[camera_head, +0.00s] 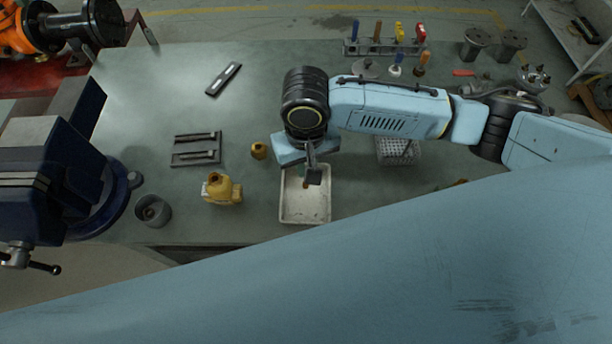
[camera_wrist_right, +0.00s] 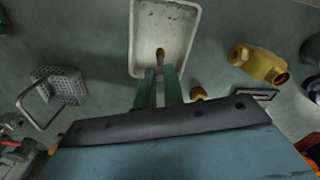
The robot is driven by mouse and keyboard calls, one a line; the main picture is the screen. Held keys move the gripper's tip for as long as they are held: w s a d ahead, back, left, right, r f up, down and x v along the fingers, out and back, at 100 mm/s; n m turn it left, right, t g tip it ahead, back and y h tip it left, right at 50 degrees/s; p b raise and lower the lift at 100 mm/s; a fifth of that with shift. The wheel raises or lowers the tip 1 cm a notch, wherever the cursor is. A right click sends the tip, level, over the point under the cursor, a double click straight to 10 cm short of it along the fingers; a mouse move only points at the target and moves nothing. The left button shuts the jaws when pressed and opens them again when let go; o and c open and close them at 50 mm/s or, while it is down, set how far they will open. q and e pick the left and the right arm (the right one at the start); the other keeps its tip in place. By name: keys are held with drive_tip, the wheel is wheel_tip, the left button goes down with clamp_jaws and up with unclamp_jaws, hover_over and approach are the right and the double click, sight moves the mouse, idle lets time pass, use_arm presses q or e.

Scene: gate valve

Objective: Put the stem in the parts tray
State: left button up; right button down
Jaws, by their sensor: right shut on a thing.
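The parts tray (camera_head: 289,213) is a shallow off-white tray on the bench, and it also shows at the top of the right wrist view (camera_wrist_right: 144,14). My right gripper (camera_head: 308,181) is above the far part of the tray, pointing down. It is shut on the stem (camera_wrist_right: 160,53), a small brass-brown piece whose end shows between the green fingers in the right wrist view. The stem's end appears over the tray floor; I cannot tell whether it touches. Most of the stem is hidden by the fingers. My left gripper is not in view.
A yellow valve body (camera_head: 221,190) and a small brass part (camera_head: 258,150) stand left of the tray. A grey cup (camera_head: 153,211), a dark holder (camera_head: 195,160) and a blue vise (camera_head: 60,190) are farther left. A perforated metal basket (camera_head: 397,151) is to the right.

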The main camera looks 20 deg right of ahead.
drive_tip(key=shift+f, duration=0.7)
wheel_tip(320, 180, down, 3)
drive_tip(key=shift+f+b, duration=0.1)
drive_tip(key=shift+b, duration=0.2)
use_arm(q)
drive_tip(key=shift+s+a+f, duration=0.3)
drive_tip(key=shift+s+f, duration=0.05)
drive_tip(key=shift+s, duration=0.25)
use_arm(e)
drive_tip(key=c, duration=1.5)
unclamp_jaws()
use_arm(q)
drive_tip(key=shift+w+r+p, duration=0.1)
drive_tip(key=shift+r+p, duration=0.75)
drive_tip(key=shift+p, duration=0.1)
use_arm(e)
wheel_tip(320, 180, up, 12)
drive_tip(key=shift+r, duration=0.1)
